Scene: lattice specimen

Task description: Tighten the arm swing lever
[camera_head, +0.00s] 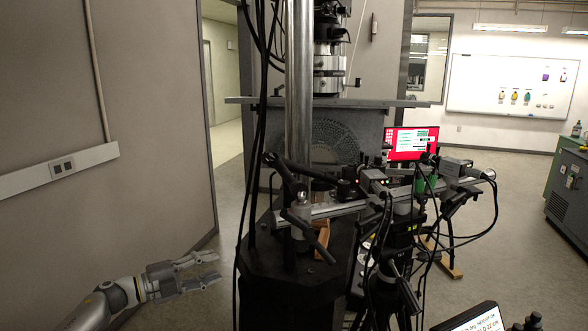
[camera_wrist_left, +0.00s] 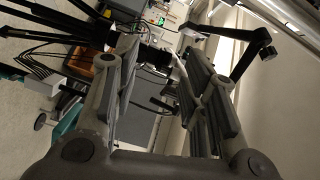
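A black lever (camera_head: 310,236) with a pale round hub sits on the dark stand, close to the silver horizontal bar (camera_head: 338,208). A second black jointed lever (camera_head: 286,172) stands above it beside the steel column. I cannot tell which one is the arm swing lever. My left gripper (camera_head: 216,268) is at the lower left of the head view, apart from the stand and to the left of both levers. Its fingers are spread with nothing between them, as the left wrist view (camera_wrist_left: 158,62) also shows. My right gripper is not in view.
Cameras (camera_head: 372,180) and more cables crowd the bar's right side. A grey wall panel (camera_head: 150,120) is on the left. Floor is open at the right.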

